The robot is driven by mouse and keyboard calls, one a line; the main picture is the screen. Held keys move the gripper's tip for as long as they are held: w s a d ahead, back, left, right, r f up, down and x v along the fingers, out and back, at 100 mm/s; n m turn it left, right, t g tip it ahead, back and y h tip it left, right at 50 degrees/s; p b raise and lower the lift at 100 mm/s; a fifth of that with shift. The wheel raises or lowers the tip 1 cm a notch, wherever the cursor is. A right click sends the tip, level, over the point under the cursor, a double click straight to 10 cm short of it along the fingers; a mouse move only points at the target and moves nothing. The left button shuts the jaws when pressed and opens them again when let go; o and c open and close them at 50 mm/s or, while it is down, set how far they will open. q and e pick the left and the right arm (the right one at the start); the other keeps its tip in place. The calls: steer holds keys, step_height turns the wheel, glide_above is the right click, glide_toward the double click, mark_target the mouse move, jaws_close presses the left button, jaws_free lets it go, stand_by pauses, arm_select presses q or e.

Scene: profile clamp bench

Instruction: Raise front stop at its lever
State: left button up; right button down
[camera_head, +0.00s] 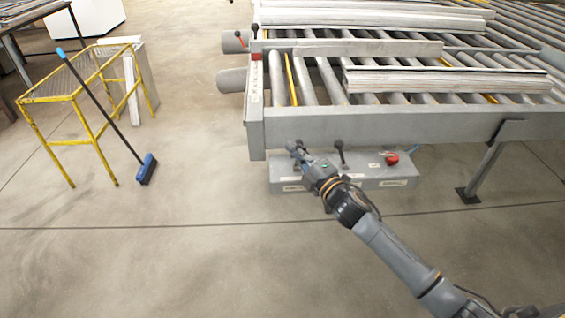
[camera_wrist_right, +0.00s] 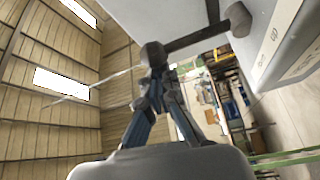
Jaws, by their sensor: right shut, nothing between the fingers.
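A grey control box (camera_head: 345,181) stands on the floor below the front rail of the roller bench. A black-knobbed lever (camera_head: 340,152) stands upright on its middle. My right gripper (camera_head: 297,150) is at the left end of the box, over another lever that it mostly hides. In the wrist view that lever (camera_wrist_right: 197,38) runs from a round base on the box to a dark knob (camera_wrist_right: 153,54). The shut fingers (camera_wrist_right: 157,88) are right at this knob; whether they touch it, I cannot tell. I cannot make out which part is the front stop. My left gripper is out of view.
A red button (camera_head: 391,158) sits on the box's right end. The roller bench (camera_head: 380,124) carries stacked profiles (camera_head: 440,80); its leg (camera_head: 482,172) stands at right. A yellow stand (camera_head: 60,97) and blue broom (camera_head: 147,170) are at left. The floor in front is clear.

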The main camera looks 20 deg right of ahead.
steer(key=d+m+b, duration=0.1)
steer(key=d+m+t+b, duration=0.1)
steer(key=b, duration=0.1)
steer(key=shift+s+f+m+t, duration=0.2)
steer(key=shift+s+m+t, duration=0.1)
steer(key=shift+m, duration=0.1)
steer(key=shift+s+d+r+m+h+b, duration=0.1)
steer(key=shift+d+m+h+b, duration=0.25)
steer(key=shift+m, duration=0.25)
steer(key=shift+r, duration=0.15)
